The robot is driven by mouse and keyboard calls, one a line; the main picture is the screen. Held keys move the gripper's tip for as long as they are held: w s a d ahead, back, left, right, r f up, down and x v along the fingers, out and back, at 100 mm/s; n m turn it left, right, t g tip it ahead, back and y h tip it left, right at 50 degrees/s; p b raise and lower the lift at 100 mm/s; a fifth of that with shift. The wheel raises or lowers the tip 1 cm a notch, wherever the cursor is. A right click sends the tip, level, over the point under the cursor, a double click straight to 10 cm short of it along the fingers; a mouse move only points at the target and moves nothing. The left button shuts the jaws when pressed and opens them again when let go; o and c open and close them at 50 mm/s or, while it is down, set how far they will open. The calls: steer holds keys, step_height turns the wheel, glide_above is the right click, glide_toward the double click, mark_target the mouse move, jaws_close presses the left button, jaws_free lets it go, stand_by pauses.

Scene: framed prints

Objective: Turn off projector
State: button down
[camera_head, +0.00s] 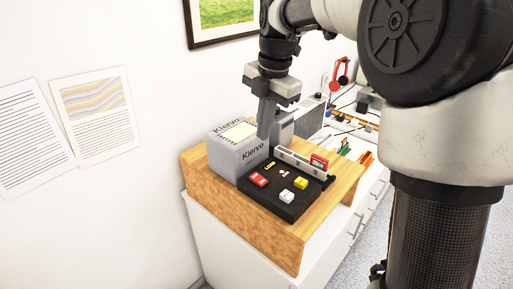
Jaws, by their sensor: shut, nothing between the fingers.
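My gripper (264,135) points down, shut and empty. Its fingertips show in front of the right side of a grey box (228,152) marked "Kiervo"; I cannot tell whether they touch it. The box has a pale yellow panel on top. A black panel (270,204) lies in front of the box, with a red button (258,180), a yellow button (301,183), a white button (286,196) and small markings. I cannot tell for sure which thing is the projector.
A wooden stand (225,212) carries the box and panel on a white cabinet (230,251). A low grey rack (300,164) with a red item stands behind the panel. Red headphones (342,73) and cables lie farther back. Printed sheets (97,114) hang on the left wall. My arm fills the right.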

mark_target(255, 176)
steer(key=shift+w+f, duration=0.1)
stand_by(0.3)
steer(key=f, duration=0.4)
steer(key=w+a+f+b, duration=0.1)
steer(key=f, duration=0.9)
steer(key=shift+w+a, duration=0.3)
steer(key=shift+a, duration=0.05)
steer(key=shift+r, duration=0.1)
